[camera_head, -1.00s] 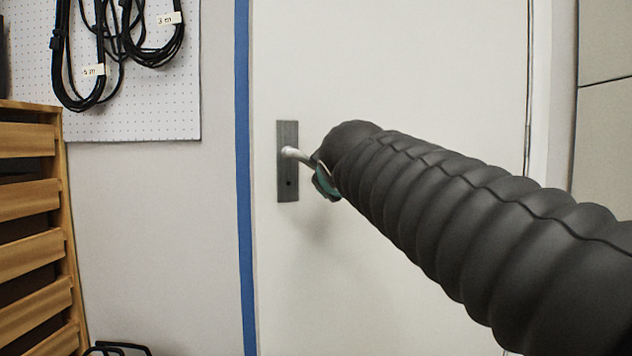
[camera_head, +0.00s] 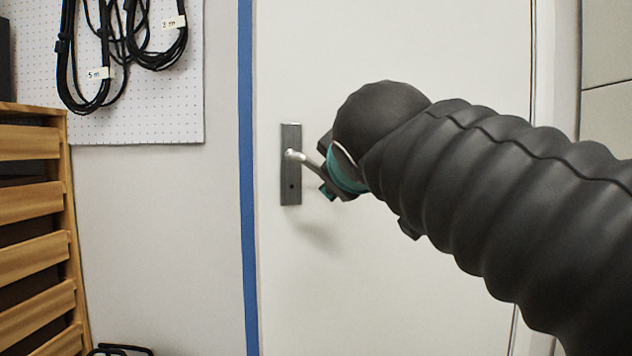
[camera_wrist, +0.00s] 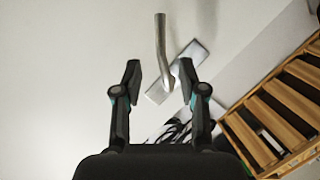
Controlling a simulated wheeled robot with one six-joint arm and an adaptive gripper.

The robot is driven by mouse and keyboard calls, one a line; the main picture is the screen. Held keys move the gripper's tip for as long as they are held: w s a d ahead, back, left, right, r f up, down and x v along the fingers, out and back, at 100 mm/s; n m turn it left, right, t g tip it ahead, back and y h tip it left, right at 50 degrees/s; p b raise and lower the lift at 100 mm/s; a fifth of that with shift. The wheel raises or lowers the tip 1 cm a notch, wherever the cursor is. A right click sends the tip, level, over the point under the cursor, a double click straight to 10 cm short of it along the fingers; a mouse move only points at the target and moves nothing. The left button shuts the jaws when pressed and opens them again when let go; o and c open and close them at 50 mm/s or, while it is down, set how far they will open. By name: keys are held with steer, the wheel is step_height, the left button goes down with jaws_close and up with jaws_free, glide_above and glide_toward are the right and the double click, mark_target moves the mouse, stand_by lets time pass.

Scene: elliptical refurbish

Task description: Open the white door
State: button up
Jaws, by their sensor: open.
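The white door (camera_head: 400,50) stands in front of me and looks shut. Its dark plate (camera_head: 291,185) carries a silver lever handle (camera_head: 308,159) that slopes down to the right in the head view. My gripper (camera_head: 328,170) is at the handle's free end, partly hidden behind my arm. In the wrist view, the handle (camera_wrist: 161,45) and its plate (camera_wrist: 180,70) show beyond and between the two open fingers (camera_wrist: 160,84). The fingers look apart from the handle; whether they touch it I cannot tell.
Blue tape (camera_head: 245,180) runs down the door's left edge. A wooden slatted rack (camera_head: 30,205) stands at the left, below a pegboard (camera_head: 150,105) with black cables (camera_head: 85,90). The door frame (camera_head: 557,60) is at the right.

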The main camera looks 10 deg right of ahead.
steer(key=shift+v, duration=1.05)
